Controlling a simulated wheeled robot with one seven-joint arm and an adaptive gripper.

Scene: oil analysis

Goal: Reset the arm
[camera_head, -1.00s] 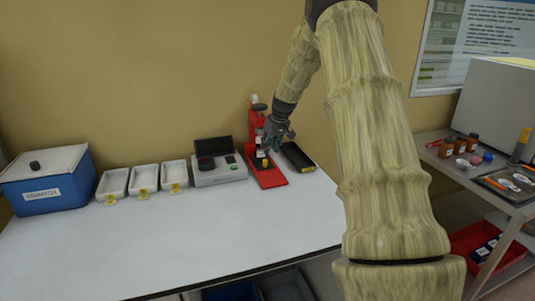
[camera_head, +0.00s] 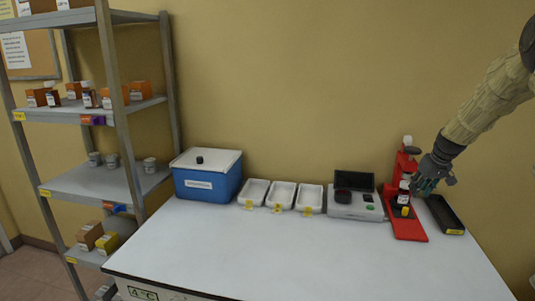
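My arm (camera_head: 490,102) reaches in from the right edge, covered in a pale, wrinkled sleeve. My gripper (camera_head: 421,186) is at its lower end, just right of the red stand (camera_head: 408,226) on the white table. A small dark bottle with a white label (camera_head: 404,197) is at the stand, close to the left of the fingers. Whether the fingers touch the bottle, and how far apart they are, is too small to tell.
A black tray (camera_head: 444,213) lies right of the stand, below my gripper. Left of it are a grey instrument (camera_head: 350,209), three white trays (camera_head: 282,193) and a blue box (camera_head: 209,184). A metal shelf (camera_head: 119,140) stands at the far left. The white table (camera_head: 290,254) is clear in front.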

